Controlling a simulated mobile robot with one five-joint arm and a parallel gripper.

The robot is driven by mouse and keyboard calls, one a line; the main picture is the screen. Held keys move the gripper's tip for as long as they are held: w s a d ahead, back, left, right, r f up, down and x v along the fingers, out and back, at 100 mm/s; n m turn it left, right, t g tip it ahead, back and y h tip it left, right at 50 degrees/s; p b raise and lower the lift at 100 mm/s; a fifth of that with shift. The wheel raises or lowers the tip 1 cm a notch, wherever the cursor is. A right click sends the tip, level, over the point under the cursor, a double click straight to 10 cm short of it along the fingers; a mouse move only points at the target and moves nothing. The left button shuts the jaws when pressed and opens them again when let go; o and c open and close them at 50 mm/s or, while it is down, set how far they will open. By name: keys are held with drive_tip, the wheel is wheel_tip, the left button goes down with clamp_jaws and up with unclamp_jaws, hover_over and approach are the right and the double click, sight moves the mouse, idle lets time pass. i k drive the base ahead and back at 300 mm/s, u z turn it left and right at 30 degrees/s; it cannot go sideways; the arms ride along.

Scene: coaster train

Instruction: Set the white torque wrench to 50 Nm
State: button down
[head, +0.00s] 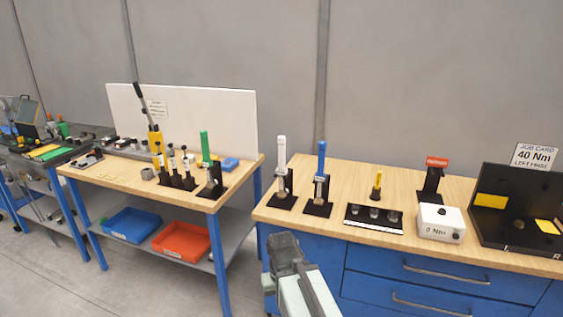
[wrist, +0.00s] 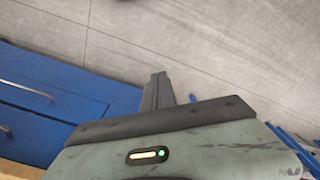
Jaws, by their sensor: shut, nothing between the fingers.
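The white torque wrench (head: 281,155) stands upright in a black stand at the left end of the right-hand wooden bench. Its setting is too small to read. My gripper (head: 283,240) is low in front of that bench's left front corner, below the wrench and apart from it. In the wrist view my gripper (wrist: 159,78) is shut and empty, over the grey floor. The white wrench is outside the wrist view.
A blue-handled wrench (head: 321,165) stands close right of the white one. A black rack (head: 374,224), a white box reading 0 Nm (head: 440,222) and a black case (head: 490,178) stand further right. A job card (head: 535,156) reads 40 Nm, left first. Floor shows between the benches.

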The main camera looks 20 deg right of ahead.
sight(282, 139)
drive_tip(key=k, duration=0.35)
drive_tip(key=u, duration=0.25)
drive_tip(key=i, duration=0.8)
drive_tip(key=u, duration=0.55)
